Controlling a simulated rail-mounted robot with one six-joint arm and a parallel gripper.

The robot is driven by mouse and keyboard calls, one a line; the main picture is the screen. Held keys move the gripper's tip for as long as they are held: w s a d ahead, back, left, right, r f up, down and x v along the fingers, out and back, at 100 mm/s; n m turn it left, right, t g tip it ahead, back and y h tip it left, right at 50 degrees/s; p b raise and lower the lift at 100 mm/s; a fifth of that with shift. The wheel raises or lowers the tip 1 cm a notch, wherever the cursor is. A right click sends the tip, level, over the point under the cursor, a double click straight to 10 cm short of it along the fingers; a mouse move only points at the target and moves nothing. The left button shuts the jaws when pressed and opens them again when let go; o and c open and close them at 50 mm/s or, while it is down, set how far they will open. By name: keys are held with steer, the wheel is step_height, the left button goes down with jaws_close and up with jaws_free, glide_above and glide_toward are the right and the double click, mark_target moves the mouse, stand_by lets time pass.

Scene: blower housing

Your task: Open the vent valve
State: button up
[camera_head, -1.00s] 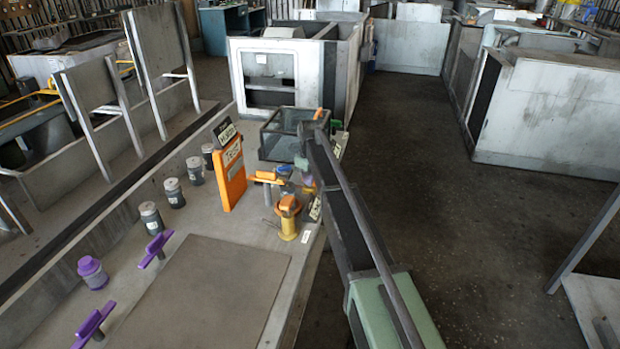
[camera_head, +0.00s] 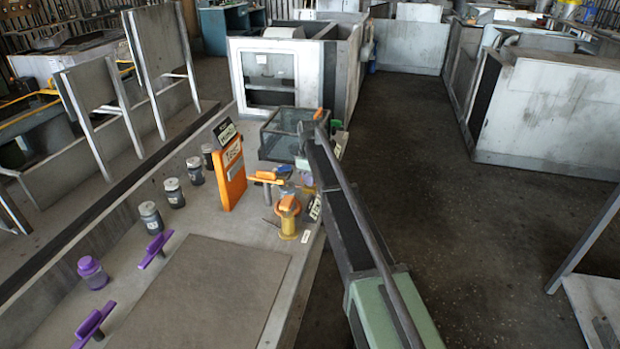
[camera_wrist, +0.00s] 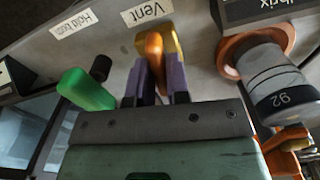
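The vent valve shows in the wrist view as an orange handle (camera_wrist: 154,48) on a yellow body (camera_wrist: 173,45), just below the upside-down "Vent" label (camera_wrist: 147,12). My gripper (camera_wrist: 159,70) has its two purple fingers on either side of this handle, very close to it. I cannot tell whether both fingers press on it. In the head view my gripper (camera_head: 304,178) is small and partly hidden by my arm, at the far right edge of the bench. The vent valve cannot be made out clearly there.
In the head view a yellow-orange valve (camera_head: 288,216), an orange-handled valve (camera_head: 265,178), an orange panel (camera_head: 231,172) and a glass tank (camera_head: 290,135) stand nearby.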

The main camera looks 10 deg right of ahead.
steer(key=o, duration=0.4)
steer(key=shift+c, duration=0.2)
step_height(320, 180, up, 11)
steer(key=p, duration=1.1)
steer(key=shift+f, duration=0.15)
steer(key=s+m, duration=1.1)
steer(key=s, duration=2.9)
steer(key=shift+d, duration=0.15)
